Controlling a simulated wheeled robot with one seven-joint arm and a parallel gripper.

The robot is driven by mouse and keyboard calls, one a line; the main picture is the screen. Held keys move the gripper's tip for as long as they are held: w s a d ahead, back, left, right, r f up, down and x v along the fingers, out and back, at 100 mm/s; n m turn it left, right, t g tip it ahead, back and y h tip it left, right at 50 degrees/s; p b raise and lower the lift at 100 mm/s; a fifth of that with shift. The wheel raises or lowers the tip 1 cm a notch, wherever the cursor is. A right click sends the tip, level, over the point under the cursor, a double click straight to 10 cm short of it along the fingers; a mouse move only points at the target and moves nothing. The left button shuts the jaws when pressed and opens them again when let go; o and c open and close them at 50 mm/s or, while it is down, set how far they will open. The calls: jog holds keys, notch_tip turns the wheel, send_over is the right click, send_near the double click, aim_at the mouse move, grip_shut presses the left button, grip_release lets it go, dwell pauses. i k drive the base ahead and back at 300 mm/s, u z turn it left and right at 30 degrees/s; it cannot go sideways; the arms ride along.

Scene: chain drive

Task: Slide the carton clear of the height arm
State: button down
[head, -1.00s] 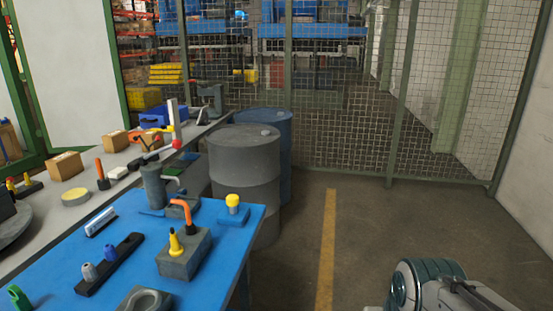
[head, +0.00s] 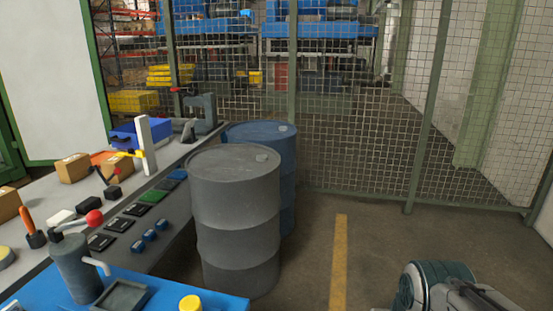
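A brown carton (head: 116,164) stands on the grey bench (head: 150,205) at left, close beside a white upright post (head: 147,147). A yellow arm (head: 124,153) reaches left from the post and overlaps the carton in the picture; I take this to be the height arm. I cannot tell whether it touches the carton. Two more brown cartons stand on the bench, one just left (head: 73,167) and one at the left edge (head: 8,203). My gripper is not in view; only a grey and teal part of my arm shows at the lower right.
A grey drum (head: 235,215) and a blue drum (head: 284,175) stand on the floor right of the bench. A blue table (head: 150,285) is in front, with a grey cylinder (head: 75,265) on it. Mesh fencing closes the back. Floor around the yellow line (head: 339,260) is clear.

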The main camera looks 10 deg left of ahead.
aim_at(126, 164)
jog(key=i, duration=2.65)
jog(key=u, duration=2.7)
jog(key=i, duration=1)
